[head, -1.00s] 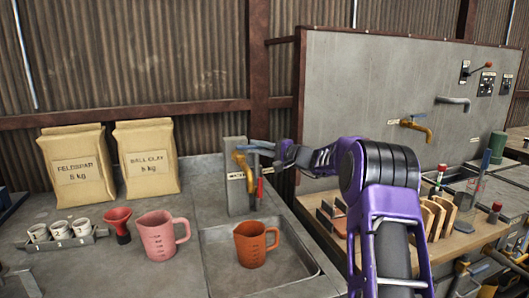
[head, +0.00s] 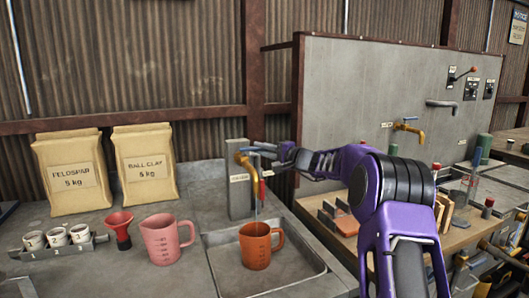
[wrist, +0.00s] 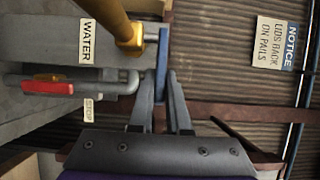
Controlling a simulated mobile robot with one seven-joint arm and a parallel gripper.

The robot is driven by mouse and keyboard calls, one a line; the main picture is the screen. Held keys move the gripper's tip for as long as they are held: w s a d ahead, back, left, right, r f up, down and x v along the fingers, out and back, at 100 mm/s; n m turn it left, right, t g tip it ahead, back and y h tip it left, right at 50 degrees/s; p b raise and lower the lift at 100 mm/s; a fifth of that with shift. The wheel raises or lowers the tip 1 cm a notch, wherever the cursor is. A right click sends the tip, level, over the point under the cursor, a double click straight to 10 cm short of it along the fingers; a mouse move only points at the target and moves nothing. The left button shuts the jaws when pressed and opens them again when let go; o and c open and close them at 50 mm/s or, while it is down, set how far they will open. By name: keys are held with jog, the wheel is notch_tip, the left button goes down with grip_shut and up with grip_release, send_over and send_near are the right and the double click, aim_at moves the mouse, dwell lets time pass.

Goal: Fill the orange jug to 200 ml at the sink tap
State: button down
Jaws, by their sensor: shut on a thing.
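The orange jug (head: 256,249) stands upright in the sink basin (head: 313,278), below the brass WATER tap (head: 241,160). Its handle points right. My gripper (head: 277,153) is at the tap's blue lever (head: 262,148). In the wrist view my gripper (wrist: 165,85) is shut on the blue lever (wrist: 163,55), with the brass tap (wrist: 125,32) just to its left. A red lever (wrist: 47,87) on a grey pipe, near a STOP label, lies below the tap in that view.
A pink jug (head: 165,240), a red funnel (head: 120,228) and a rack of small cups (head: 58,250) stand left of the sink. Two paper sacks (head: 145,167) stand behind. A wooden bench (head: 330,222) with tools lies to the right.

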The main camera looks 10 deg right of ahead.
jog(key=c, duration=0.9)
grip_release()
jog(key=shift+s+d, duration=0.15)
jog(key=v, duration=1.7)
jog(key=shift+d+b, duration=0.1)
jog(key=shift+b, duration=0.3)
